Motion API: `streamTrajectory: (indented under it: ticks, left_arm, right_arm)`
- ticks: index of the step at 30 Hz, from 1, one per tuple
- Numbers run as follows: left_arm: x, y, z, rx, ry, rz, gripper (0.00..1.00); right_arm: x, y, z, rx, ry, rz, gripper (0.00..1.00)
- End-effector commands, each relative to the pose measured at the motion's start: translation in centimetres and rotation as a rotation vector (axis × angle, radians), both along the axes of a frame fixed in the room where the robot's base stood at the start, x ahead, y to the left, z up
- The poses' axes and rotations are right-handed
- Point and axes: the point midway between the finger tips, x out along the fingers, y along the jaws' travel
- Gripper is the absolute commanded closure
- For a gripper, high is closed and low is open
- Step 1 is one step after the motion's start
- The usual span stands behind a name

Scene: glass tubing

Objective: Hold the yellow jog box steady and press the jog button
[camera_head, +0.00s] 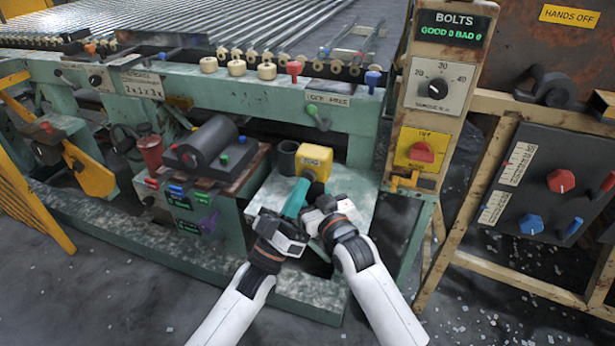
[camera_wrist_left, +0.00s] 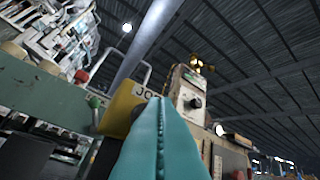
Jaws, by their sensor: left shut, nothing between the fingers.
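My left gripper (camera_head: 298,190) has teal fingers, closed together and empty, with tips close in front of the box. Whether they touch it I cannot tell. The fingers (camera_wrist_left: 160,120) fill the lower middle of the left wrist view. My right gripper (camera_head: 325,203) is beside the left one, in front of the box; its fingers are not clear. I cannot make out the jog button.
A black cylinder (camera_head: 287,157) stands left of the box. A dark roller block (camera_head: 212,145) with colored knobs is farther left. A beige post with a red knob (camera_head: 421,152) stands to the right. The green shelf is bare right of the grippers.

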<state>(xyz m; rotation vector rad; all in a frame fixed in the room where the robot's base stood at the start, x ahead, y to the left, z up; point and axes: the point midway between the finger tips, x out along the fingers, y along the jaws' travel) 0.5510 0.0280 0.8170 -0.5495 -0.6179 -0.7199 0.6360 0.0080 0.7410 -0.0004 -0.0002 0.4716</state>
Motion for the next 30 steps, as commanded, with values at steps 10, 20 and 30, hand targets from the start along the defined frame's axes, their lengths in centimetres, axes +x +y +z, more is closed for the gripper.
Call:
streamTrajectory:
  ticks: [10,20,30]
  left_arm:
    - [-0.6,0.2,0.0,0.000,0.000,0.000,1.00]
    - [-2.5,0.8,-0.1,0.001,0.000,0.000,1.00]
    - [-5.2,1.7,0.0,0.000,0.000,0.000,1.00]
  right_arm:
    - [0.0,0.0,0.0,0.000,0.001,0.000,0.89]
    - [0.0,0.0,-0.1,0.000,0.001,0.000,0.89]
    - [0.0,0.0,0.0,0.000,0.001,0.000,0.89]
